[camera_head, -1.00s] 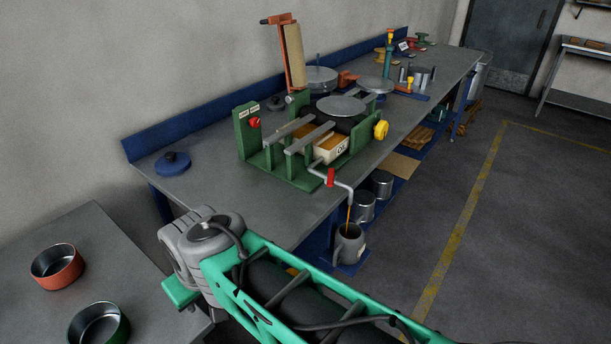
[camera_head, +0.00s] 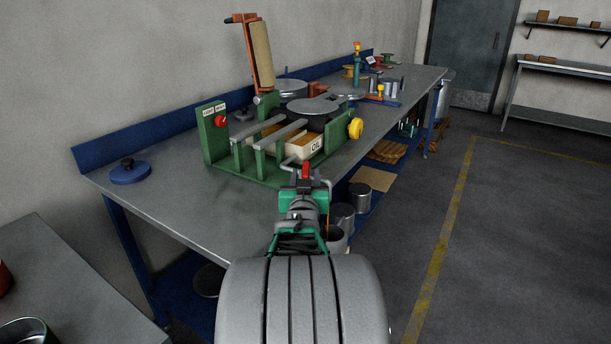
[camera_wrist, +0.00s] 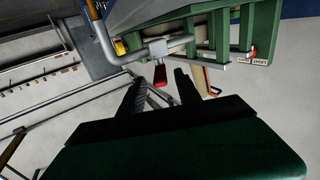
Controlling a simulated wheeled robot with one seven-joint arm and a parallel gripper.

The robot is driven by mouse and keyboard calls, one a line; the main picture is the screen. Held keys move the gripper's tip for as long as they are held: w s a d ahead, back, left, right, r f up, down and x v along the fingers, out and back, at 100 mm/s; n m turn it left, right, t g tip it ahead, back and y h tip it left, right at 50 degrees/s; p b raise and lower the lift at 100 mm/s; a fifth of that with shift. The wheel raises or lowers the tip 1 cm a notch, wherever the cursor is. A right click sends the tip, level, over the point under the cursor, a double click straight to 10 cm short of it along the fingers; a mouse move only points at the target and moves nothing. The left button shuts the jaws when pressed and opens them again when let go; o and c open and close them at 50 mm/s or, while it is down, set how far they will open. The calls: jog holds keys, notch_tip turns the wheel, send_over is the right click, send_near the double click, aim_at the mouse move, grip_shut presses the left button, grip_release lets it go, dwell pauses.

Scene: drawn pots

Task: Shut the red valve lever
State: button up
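The red valve lever (camera_head: 306,168) sits on a grey bent pipe (camera_head: 324,184) at the front of the green machine. In the wrist view the lever (camera_wrist: 160,74) hangs from the valve body (camera_wrist: 157,48) and shows between my two fingertips. My gripper (camera_head: 304,182) is right in front of the lever, with its fingers apart; in the wrist view the gripper (camera_wrist: 160,80) shows a gap on both sides of the lever. I cannot tell whether the lever is fully between the fingers in depth. A thin brown stream falls from the pipe into a grey jug (camera_head: 337,240), partly hidden by my arm.
The green machine (camera_head: 214,140) holds a cream oil tray (camera_head: 312,146) and a yellow knob (camera_head: 355,128). Metal pots (camera_head: 359,197) stand on the lower shelf. A blue lidded disc (camera_head: 130,172) lies at the bench's left end. The floor at right is clear.

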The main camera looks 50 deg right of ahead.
jog(key=shift+x, duration=1)
jog(key=shift+c, duration=0.2)
grip_shut()
dwell(0.4)
